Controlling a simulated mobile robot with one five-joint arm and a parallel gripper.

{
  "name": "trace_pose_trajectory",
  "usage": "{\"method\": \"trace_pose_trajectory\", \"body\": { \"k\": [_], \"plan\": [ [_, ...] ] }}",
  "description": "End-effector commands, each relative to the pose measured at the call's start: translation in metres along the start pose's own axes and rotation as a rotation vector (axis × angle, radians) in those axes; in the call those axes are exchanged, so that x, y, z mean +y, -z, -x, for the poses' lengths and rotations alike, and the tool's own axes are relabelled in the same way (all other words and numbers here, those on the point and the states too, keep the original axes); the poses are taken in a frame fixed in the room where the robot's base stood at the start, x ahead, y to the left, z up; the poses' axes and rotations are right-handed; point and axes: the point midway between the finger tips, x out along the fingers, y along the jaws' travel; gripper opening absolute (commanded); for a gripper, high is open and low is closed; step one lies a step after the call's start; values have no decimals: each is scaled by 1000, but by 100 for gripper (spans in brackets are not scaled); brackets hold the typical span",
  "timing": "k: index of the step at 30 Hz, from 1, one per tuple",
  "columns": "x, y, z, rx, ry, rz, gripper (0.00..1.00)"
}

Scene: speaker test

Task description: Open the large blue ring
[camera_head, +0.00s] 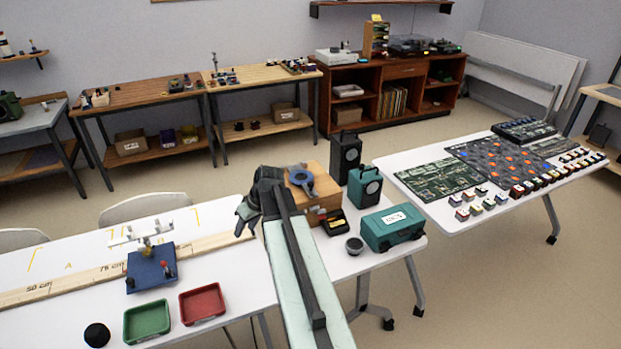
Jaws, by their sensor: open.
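A blue ring (301,189) with a dark centre lies on top of a wooden box (326,184) on the white table. Its fine detail is too small to make out. My arm reaches up from the bottom of the picture, and its upper end hides part of the box's left side. My gripper (241,224) is open and looks empty. It hangs left of the box and the ring, apart from the ring, over the table near the end of the long wooden ruler board.
At left are a blue stand (150,270), a green tray (147,321) and a red tray (202,303). A second table (440,217) holds circuit boards.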

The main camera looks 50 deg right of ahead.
Motion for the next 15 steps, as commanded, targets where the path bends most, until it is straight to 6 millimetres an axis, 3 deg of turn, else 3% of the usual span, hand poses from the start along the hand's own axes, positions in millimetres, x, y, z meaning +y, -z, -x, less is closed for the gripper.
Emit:
{"method": "trace_pose_trajectory", "body": {
  "k": [1, 3, 6, 10, 15],
  "plan": [
    [56, 8, 30, 74, -15, -9, 42],
    [120, 7, 63, 177, -45, 5, 42],
    [195, -4, 107, 291, -105, 22, 42],
    [252, -22, 144, 374, -171, 40, 42],
    [270, -30, 156, 401, -196, 49, 42]
  ]
}}
